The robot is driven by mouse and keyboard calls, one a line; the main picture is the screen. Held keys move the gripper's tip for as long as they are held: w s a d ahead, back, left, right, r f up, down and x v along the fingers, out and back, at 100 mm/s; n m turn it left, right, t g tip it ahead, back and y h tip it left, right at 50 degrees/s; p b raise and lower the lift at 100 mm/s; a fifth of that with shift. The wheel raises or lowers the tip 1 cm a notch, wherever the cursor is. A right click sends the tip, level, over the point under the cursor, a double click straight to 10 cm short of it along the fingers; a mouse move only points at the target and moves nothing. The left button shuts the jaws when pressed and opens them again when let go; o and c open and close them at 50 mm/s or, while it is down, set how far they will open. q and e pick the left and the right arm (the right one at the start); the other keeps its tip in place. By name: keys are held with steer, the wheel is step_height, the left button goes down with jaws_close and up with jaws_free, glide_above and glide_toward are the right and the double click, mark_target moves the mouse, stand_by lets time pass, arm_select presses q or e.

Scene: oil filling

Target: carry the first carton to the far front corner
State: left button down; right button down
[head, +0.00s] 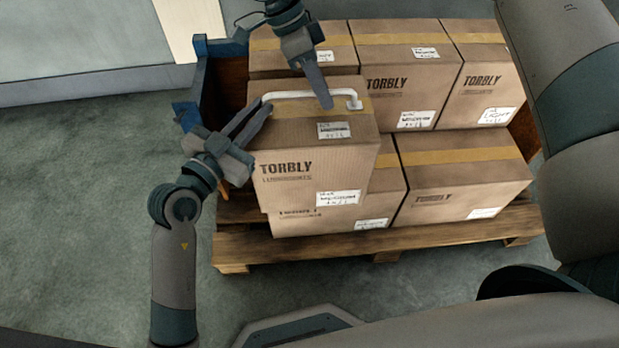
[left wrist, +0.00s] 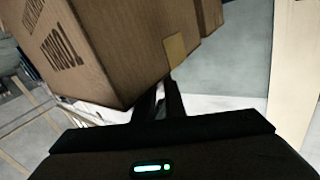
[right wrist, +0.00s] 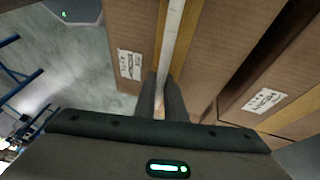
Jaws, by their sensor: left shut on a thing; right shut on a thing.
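The held carton (head: 315,175) is brown, marked TORBLY, with a white handle (head: 300,95) across its top. It overlaps the front-left carton (head: 390,205) in the head view; whether they touch is unclear. My left gripper (head: 262,112) is shut at the handle's left end; its exact contact is hidden. In the left wrist view the fingers (left wrist: 168,95) are close together below the carton (left wrist: 110,45). My right gripper (head: 327,103) comes from the top and is shut on the handle. In the right wrist view its fingers (right wrist: 160,98) flank the white handle (right wrist: 170,45).
A wooden pallet (head: 290,255) carries several other TORBLY cartons, including a front-right one (head: 465,185) and a back row (head: 410,75). Blue posts (head: 190,115) stand at the pallet's left side. Grey floor (head: 80,200) is clear at left.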

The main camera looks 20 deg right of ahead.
arm_select(q)
steer(key=shift+d, duration=0.1)
arm_select(e)
steer(key=shift+w, duration=0.1)
arm_select(q)
steer(key=c, duration=1.8)
jaws_free()
steer(key=shift+s+f, duration=0.1)
steer(key=shift+f, duration=0.05)
arm_select(e)
steer(key=c, duration=1.8)
jaws_free()
steer(key=shift+s, duration=0.2)
arm_select(q)
steer(key=v, duration=1.2)
arm_select(e)
steer(key=shift+w+r, duration=0.1)
steer(key=v, duration=1.1)
steer(key=shift+a+r, duration=0.2)
steer(key=shift+r, duration=0.1)
